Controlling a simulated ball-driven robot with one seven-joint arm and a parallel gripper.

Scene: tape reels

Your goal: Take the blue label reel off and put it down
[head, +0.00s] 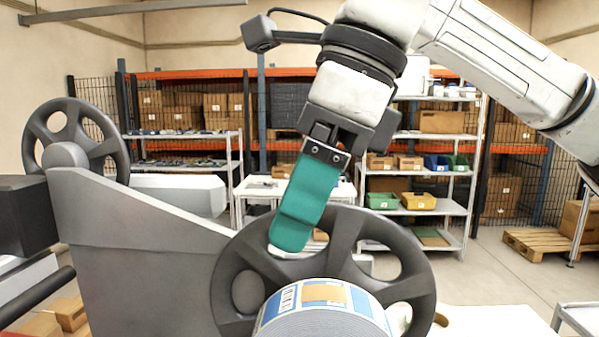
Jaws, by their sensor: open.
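The blue label reel (327,304) is at the bottom centre, in front of a dark spoked wheel (415,270). Its outer face shows blue, white and orange print; its lower part is cut off by the frame edge. My gripper (292,235) hangs from the upper right, above and left of the reel, with a green finger pointing down across the wheel's upper left. The gripper is open and holds nothing. Only one finger shows clearly; the other is hidden behind it. In the picture a gap separates the fingertip from the reel.
A grey machine panel (130,250) fills the left, with another dark spoked wheel (75,140) behind it. A pale table surface (500,322) lies lower right. Shelves with boxes and coloured bins (418,201), a white table and a pallet (545,242) stand further back.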

